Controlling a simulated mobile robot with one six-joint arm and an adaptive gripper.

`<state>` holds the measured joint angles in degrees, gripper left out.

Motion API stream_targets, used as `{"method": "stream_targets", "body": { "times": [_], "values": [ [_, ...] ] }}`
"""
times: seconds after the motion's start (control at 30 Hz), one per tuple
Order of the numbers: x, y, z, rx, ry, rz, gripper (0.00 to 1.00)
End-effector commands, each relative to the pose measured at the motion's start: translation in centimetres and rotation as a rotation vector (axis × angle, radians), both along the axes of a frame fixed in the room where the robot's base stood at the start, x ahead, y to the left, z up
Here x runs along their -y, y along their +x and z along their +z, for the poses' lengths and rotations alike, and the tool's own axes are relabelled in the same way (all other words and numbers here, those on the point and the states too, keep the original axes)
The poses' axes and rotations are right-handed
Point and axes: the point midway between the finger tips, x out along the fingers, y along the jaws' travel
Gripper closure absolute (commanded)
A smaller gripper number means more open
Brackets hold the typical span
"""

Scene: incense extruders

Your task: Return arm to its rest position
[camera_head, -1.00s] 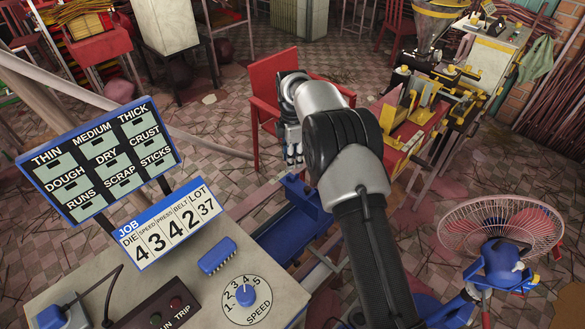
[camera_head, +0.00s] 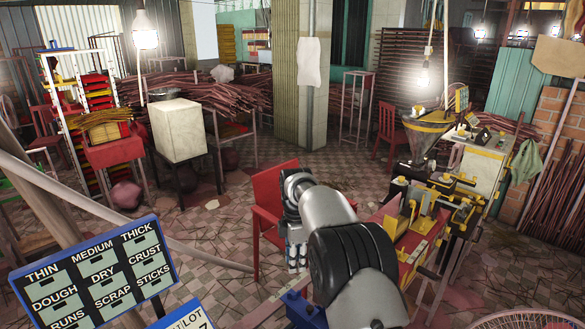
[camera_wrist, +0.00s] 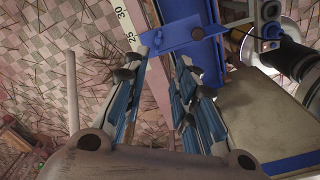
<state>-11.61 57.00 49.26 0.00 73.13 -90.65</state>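My arm reaches up from the bottom of the head view. My gripper (camera_head: 296,256) hangs down in front of a red chair (camera_head: 268,215), partly hidden behind my own arm link. In the wrist view my gripper's two blue-padded fingers (camera_wrist: 162,68) stand apart, with nothing seen between them but the background.
A job board (camera_head: 95,275) stands at lower left. The yellow-and-red extruder machine (camera_head: 420,225) stands to the right of my arm, with a hopper (camera_head: 425,135) behind it. Tiled floor (camera_head: 190,230) is open left of the chair. A bulb (camera_head: 145,30) hangs at upper left.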

Motion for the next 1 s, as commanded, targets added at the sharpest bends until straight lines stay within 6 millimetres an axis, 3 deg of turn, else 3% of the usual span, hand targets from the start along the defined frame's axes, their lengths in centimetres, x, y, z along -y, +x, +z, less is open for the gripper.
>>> {"method": "stream_targets", "body": {
  "times": [0.27,0.5,0.73,1.0],
  "values": [
    [3.3,-4.5,10.2,0.076,0.028,-0.326,0.74],
    [6.4,-11.3,17.1,0.137,0.071,-0.642,0.74],
    [9.0,-19.4,20.9,0.190,0.127,-0.941,0.74],
    [11.3,-29.6,21.6,0.242,0.214,-1.290,0.74]
  ]
}}
